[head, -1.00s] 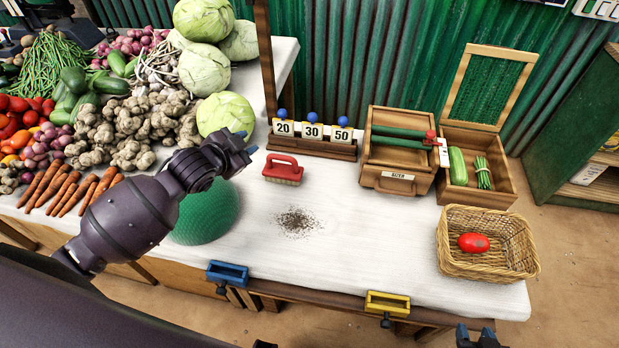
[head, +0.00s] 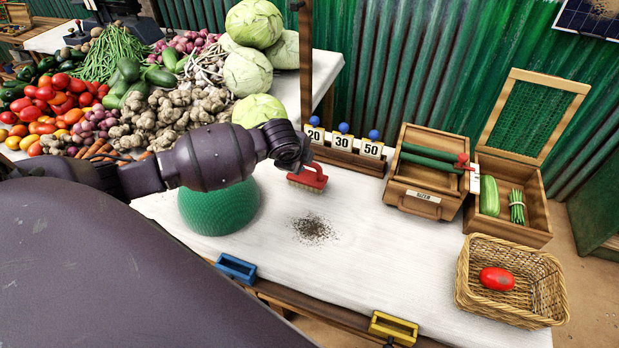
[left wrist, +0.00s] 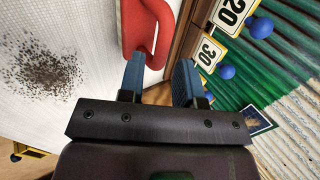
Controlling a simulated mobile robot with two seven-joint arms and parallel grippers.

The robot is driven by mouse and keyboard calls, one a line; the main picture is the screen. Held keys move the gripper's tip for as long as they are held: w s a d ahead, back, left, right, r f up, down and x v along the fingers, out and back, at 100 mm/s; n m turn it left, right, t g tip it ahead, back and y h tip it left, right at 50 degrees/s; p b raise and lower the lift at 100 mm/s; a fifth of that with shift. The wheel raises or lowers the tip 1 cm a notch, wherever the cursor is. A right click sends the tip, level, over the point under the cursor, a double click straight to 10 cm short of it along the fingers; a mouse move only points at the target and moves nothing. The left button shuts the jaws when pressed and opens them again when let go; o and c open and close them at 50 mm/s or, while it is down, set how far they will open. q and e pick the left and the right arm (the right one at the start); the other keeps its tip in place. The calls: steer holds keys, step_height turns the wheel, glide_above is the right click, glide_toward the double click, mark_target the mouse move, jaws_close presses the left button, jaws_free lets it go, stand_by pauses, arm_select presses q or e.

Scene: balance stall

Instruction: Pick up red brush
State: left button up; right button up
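The red brush (head: 312,181) stands on the white tabletop, left of the price stand. Its red handle also shows in the left wrist view (left wrist: 134,28). My left gripper (head: 300,166) is at the brush and partly covers it in the head view. In the left wrist view the two blue fingers of the gripper (left wrist: 160,80) are apart, with one bar of the handle reaching between them. The left finger appears to be at the handle's opening. I cannot tell whether either finger touches the bar. My right gripper is out of view.
Dark crumbs (head: 313,229) lie in front of the brush. A green dome (head: 219,206) is to the left, and the price stand (head: 352,160) is close behind on the right. A wooden box (head: 428,172) and wicker basket (head: 512,281) stand farther right. Vegetables are piled at left.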

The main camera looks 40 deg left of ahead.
mark_target(308, 174)
arm_select(q)
steer(key=b+x, duration=0.2)
steer(key=x, duration=0.5)
steer(key=shift+w+d+f, duration=0.1)
steer(key=shift+w+d, duration=0.05)
steer(key=shift+w, duration=0.15)
jaws_close()
